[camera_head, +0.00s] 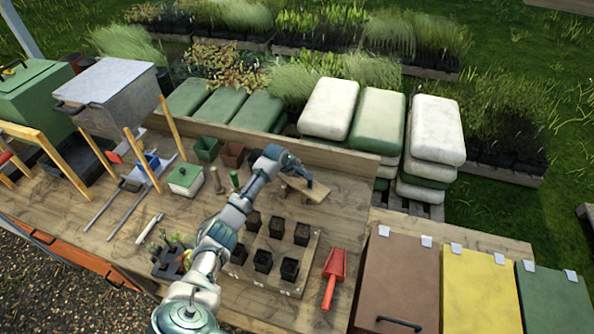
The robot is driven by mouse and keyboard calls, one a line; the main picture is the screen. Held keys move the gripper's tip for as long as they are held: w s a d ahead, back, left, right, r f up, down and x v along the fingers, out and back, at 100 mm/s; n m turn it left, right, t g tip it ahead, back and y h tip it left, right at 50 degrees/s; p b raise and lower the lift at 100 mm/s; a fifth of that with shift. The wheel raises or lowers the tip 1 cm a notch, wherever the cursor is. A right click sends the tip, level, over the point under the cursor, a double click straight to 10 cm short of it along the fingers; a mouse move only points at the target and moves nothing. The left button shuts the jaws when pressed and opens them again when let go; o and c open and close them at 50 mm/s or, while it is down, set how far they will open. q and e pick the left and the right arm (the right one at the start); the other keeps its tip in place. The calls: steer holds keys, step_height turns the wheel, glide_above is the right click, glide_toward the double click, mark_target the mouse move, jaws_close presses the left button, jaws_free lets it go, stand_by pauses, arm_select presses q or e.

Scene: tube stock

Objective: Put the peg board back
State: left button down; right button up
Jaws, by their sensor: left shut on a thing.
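The peg board, a small light wooden board (315,193), is at the back of the wooden bench, near the low back wall. My left gripper (298,180) is shut on it from above, and the fingers hide part of it. Any pegs under the board cannot be seen. I cannot tell whether the board touches the bench or is held slightly above it. My right gripper is not in view.
A wooden board (291,286) with several dark pots is in front, partly behind my arm. A red scoop (334,275) lies to its right. Lidded bins (398,275) stand at right.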

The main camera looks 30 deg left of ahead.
arm_select(q)
steer(key=shift+f, duration=0.15)
steer(key=c, duration=1.1)
jaws_free()
steer(key=shift+a+f, duration=0.1)
steer(key=shift+a, duration=0.35)
steer(key=shift+w+b+v, duration=0.15)
steer(key=shift+v, duration=3.1)
steer(key=shift+w+b+v, duration=0.1)
steer(key=shift+b+v, duration=0.05)
steer(key=shift+v, duration=3.05)
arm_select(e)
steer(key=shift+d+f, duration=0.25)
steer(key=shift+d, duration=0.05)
arm_select(q)
steer(key=shift+d+r, duration=0.2)
steer(key=shift+d, duration=0.15)
steer(key=shift+s, duration=0.1)
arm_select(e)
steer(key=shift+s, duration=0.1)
